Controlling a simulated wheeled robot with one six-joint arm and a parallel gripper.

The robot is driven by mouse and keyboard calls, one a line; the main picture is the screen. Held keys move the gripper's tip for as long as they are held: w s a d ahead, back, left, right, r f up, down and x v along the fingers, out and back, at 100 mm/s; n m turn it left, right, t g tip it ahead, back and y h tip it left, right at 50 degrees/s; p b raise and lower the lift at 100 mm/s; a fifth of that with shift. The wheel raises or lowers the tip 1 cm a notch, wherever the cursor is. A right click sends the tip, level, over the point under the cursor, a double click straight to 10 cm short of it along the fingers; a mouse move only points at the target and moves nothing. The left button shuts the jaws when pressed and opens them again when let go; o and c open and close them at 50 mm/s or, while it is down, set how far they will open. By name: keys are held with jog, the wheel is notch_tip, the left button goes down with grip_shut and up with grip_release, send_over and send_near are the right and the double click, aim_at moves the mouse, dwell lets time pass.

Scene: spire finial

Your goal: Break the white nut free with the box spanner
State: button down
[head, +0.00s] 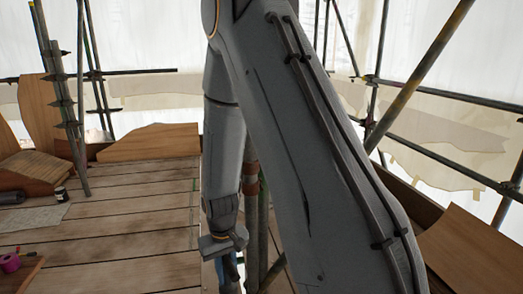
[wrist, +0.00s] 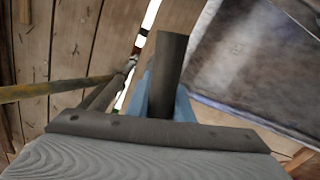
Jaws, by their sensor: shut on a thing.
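My gripper (head: 226,245) hangs at the end of my arm, low in the middle of the head view, beside upright scaffold poles. In the wrist view a dark gripper finger (wrist: 168,75) stands up from the dark palm bar. A blue piece (wrist: 183,106) shows on both sides of that finger, and a bit of blue (head: 230,268) shows under the gripper in the head view. The gripper is shut on this blue piece, which looks like the box spanner. Its working end is hidden. I cannot see the white nut in either view.
Scaffold poles (head: 262,215) rise close beside the gripper. A plank deck (head: 120,225) spreads to the left, mostly clear. A pink roll (head: 10,262), a cloth (head: 32,217) and a dark pot (head: 61,194) lie at far left. A grey, sheet-like surface (wrist: 250,55) fills the wrist view's upper right.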

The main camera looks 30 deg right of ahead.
jog(key=s+r+p, duration=0.3)
jog(key=r+p, duration=0.8)
jog(key=r, duration=0.1)
jog(key=s+d+r+p, duration=0.1)
jog(key=s+r+p, duration=0.1)
jog(key=r+p, duration=0.9)
jog(key=s+r+p, duration=0.3)
jog(key=r+p, duration=0.7)
jog(key=r, duration=0.3)
jog(key=w+d+r+n+p, duration=0.1)
jog(key=d+r+n+p, duration=0.25)
jog(key=r, duration=0.95)
jog(key=w+d+r+n+p, duration=0.2)
jog(key=d+r+n+p, duration=0.15)
jog(key=r, duration=1.05)
jog(key=s+d+r+n, duration=0.2)
jog(key=r, duration=0.7)
jog(key=s+d+r+n, duration=0.2)
jog(key=s+r+n, duration=0.1)
jog(key=r, duration=0.7)
jog(key=shift+s+d+r, duration=0.25)
jog(key=shift+s+d, duration=0.1)
jog(key=shift+d, duration=0.05)
